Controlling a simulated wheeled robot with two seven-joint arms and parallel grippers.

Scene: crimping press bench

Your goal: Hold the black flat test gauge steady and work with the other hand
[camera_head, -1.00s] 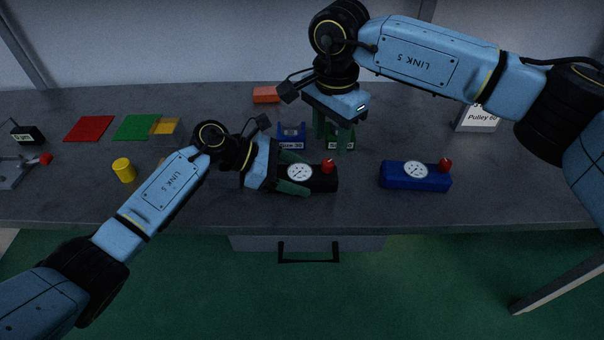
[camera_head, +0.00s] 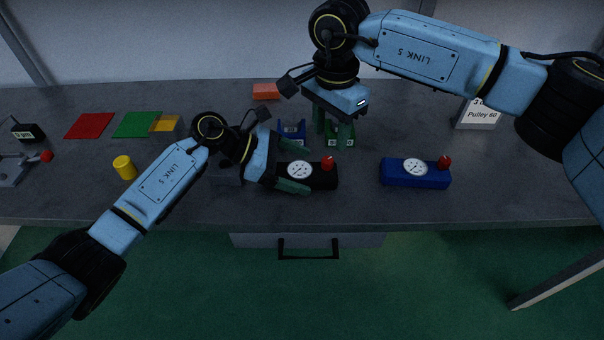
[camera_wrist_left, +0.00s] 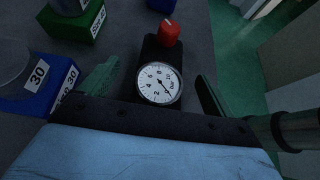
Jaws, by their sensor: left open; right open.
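The black flat test gauge (camera_head: 325,180) lies on the bench, with a white dial and a red knob on top. My left gripper (camera_head: 299,173) is open, its green fingers near the gauge's dial end. In the left wrist view the gauge (camera_wrist_left: 148,119) lies between the two spread fingers, with a visible gap on each side. My right gripper (camera_head: 331,127) is open and points down at a small green labelled block (camera_head: 340,143) behind the gauge. I cannot tell whether its fingers are around that block or above it.
A blue gauge (camera_head: 405,181) stands to the right. A blue labelled block (camera_head: 291,128) stands beside the green one. A yellow cylinder (camera_head: 125,168), red mat (camera_head: 89,126) and green mat (camera_head: 136,125) are at the left. A Pulley 60 sign (camera_head: 480,116) stands at the back right.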

